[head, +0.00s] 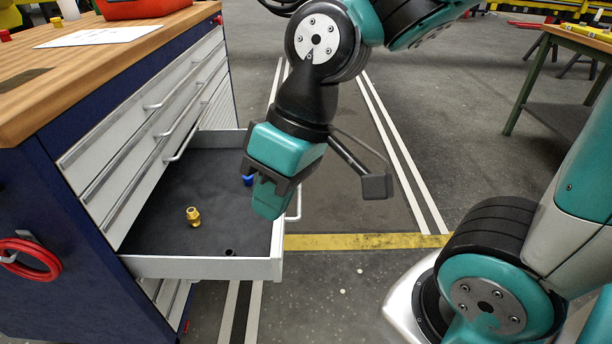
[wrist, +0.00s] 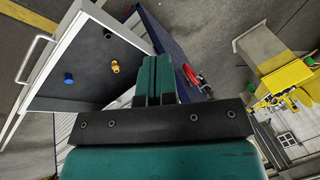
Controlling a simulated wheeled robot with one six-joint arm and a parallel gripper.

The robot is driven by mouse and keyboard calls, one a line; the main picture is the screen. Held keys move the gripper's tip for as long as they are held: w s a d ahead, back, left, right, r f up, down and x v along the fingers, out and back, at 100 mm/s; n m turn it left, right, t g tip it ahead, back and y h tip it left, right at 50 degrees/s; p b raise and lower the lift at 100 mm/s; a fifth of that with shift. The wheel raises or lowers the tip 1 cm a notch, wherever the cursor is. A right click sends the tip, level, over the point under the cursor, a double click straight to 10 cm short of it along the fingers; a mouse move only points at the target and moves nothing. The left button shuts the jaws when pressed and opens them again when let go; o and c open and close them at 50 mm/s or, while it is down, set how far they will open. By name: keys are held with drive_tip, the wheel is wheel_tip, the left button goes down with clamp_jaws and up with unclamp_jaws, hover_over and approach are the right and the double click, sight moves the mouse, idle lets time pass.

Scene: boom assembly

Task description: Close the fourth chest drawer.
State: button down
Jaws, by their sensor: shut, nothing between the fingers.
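A drawer (head: 180,266) of the blue and grey chest (head: 75,245) stands pulled well out; I cannot tell for certain its number. Its dark floor holds a brass fitting (head: 193,216), a blue piece (head: 247,180) and a small dark piece (head: 229,252). My gripper (head: 268,205) is shut and empty, in front of the drawer's front side in the head view and hiding part of it. The drawer handle (head: 296,205) shows just right of the gripper. In the wrist view, the open drawer (wrist: 70,95) lies left of the shut fingers (wrist: 157,75).
The chest's wooden top (head: 60,62) carries a red box (head: 145,8) and a white sheet (head: 98,37). A red ring (head: 30,260) hangs on its side. A green-legged table (head: 575,38) stands far right. The floor beyond the drawer is clear.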

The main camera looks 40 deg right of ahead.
drive_tip(key=w+d+f+m+t, duration=0.1)
drive_tip(key=w+d+f+m, duration=0.1)
drive_tip(key=w, duration=0.3)
drive_tip(key=w+d+f+m+t, duration=0.1)
drive_tip(key=w+d+f, duration=0.2)
drive_tip(key=w, duration=0.2)
drive_tip(key=w+d+f+m+t+h, duration=0.1)
drive_tip(key=w+d+f+m+t, duration=0.1)
drive_tip(key=w+d+f+m, duration=0.5)
drive_tip(key=w+d+f+m+t+h, duration=0.15)
drive_tip(key=w+d+f, duration=0.25)
drive_tip(key=d+f, duration=0.7)
drive_tip(key=w+a+f, duration=0.2)
drive_tip(key=w+f, duration=0.3)
drive_tip(key=w, duration=0.3)
drive_tip(key=shift+a+t, duration=0.4)
drive_tip(key=shift+t, duration=0.05)
drive_tip(key=shift+f, duration=0.1)
